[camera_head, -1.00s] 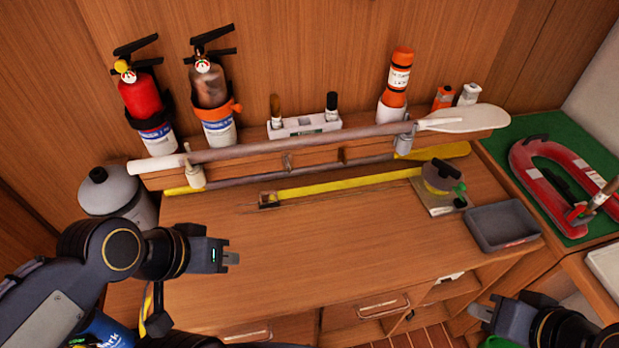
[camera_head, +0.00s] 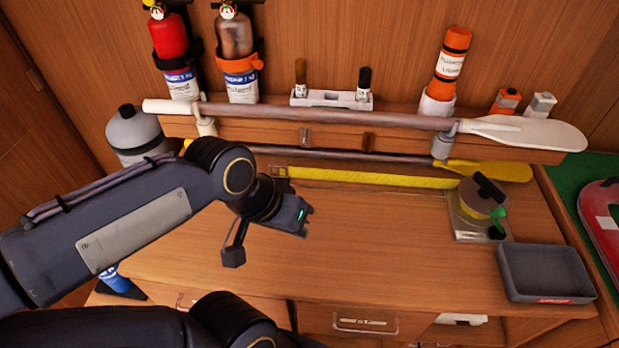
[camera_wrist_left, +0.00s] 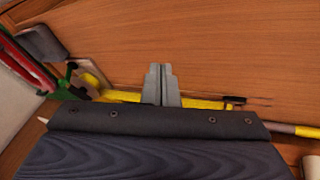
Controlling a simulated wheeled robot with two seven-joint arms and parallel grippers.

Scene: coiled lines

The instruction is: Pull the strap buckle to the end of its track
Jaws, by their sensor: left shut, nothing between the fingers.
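A yellow strap (camera_head: 370,177) runs along the back of the wooden bench from a round reel with a green knob (camera_head: 482,198) on a plate at the right. A small dark buckle (camera_wrist_left: 234,101) is at the strap's other end, near a thin dark line in the wood. In the head view the buckle (camera_head: 281,172) is partly hidden by my left wrist. My left gripper (camera_head: 306,222) is over the bench, just in front of the buckle end. In the left wrist view its fingers (camera_wrist_left: 160,84) are shut and empty, overlapping the strap. My right gripper is out of view.
A white-bladed paddle (camera_head: 330,116) lies across holders above the strap, with a yellow-bladed one (camera_head: 490,170) below it. A grey tray (camera_head: 545,272) sits at the right. Extinguishers (camera_head: 236,50) stand behind. The bench's front middle is clear.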

